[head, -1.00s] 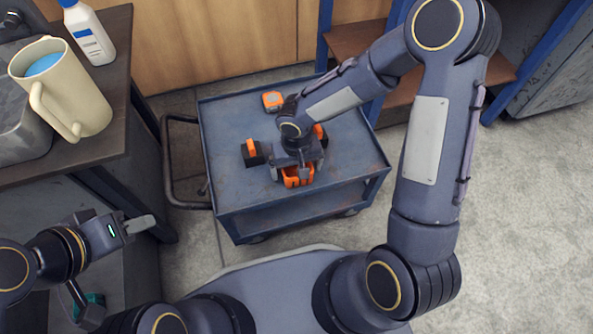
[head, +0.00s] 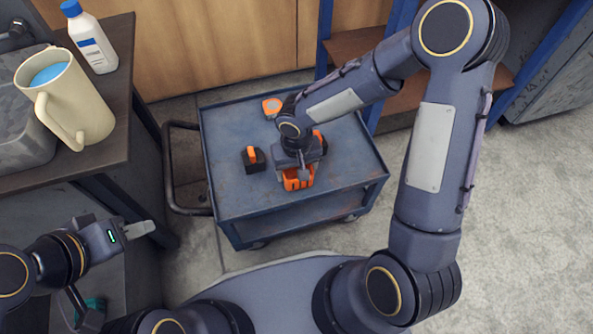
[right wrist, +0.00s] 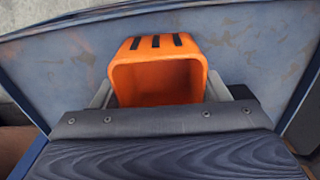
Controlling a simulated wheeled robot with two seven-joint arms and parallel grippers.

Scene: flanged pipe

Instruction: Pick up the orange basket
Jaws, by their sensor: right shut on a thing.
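The orange basket (head: 293,182) is on the blue cart's top near its front edge, partly hidden under my right gripper (head: 301,172) in the head view. In the right wrist view the basket (right wrist: 158,72) shows its open mouth and dark slots on one wall. My right gripper's fingers (right wrist: 157,95) lie on either side of it and are shut on it. I cannot tell whether the basket is lifted off the cart. My left gripper (head: 136,232) is at the lower left, away from the cart, and its jaw opening is not clear.
The blue cart (head: 235,193) also bears a black and orange object (head: 253,159) and an orange tape measure-like object (head: 272,107). At left, a dark table (head: 115,150) holds a beige mug (head: 75,105), a white bottle (head: 92,45) and a grey sink-like container (head: 20,140).

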